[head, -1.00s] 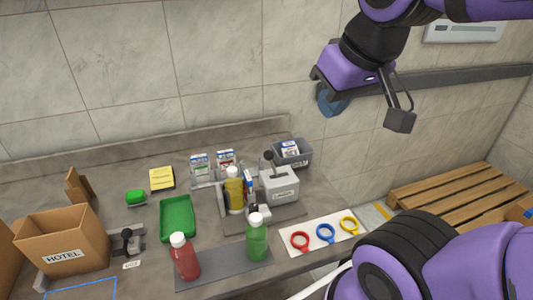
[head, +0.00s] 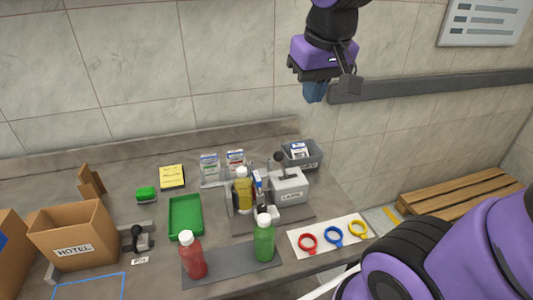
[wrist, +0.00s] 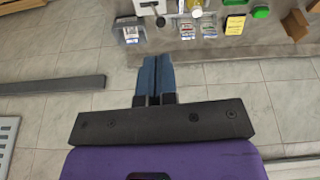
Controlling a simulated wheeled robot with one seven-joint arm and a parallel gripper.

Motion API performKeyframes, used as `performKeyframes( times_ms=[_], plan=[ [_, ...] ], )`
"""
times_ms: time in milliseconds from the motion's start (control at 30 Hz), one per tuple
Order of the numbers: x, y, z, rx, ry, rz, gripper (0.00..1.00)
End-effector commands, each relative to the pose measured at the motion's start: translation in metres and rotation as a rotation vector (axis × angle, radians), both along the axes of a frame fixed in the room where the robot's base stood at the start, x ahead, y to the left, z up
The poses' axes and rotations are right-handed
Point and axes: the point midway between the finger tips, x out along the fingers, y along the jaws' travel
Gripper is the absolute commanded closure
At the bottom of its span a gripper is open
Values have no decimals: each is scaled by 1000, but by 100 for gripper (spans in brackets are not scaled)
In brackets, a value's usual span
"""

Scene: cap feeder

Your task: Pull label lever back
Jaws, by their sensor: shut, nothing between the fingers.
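The label machine (head: 289,187) is a grey box marked LABEL at the back right of the counter. Its lever, with a dark round knob (head: 279,157), stands up from the top of the box. A yellow bottle (head: 242,190) with a white cap stands just left of the machine. My gripper (head: 313,98) is above the counter near the wall, higher than the lever and apart from it. In the wrist view its blue fingers (wrist: 155,74) are together with nothing between them.
A grey bin (head: 305,160) stands behind the machine. Red (head: 193,258) and green (head: 264,240) bottles stand on a dark mat in front. Colored rings lie on a white sheet (head: 318,246) at right. A green tray (head: 186,218) and a HOTEL box (head: 80,238) are left. The space above the counter is free.

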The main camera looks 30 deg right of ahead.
Motion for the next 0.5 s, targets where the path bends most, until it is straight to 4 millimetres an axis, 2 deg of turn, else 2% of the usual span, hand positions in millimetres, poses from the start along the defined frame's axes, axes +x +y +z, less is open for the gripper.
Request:
performKeyframes(
  times_ms=[267, 500],
  plan=[
    [54, 8, -16, -35, 103, -66, 100],
    [100, 18, -39, -78, 181, -126, 100]
  ],
)
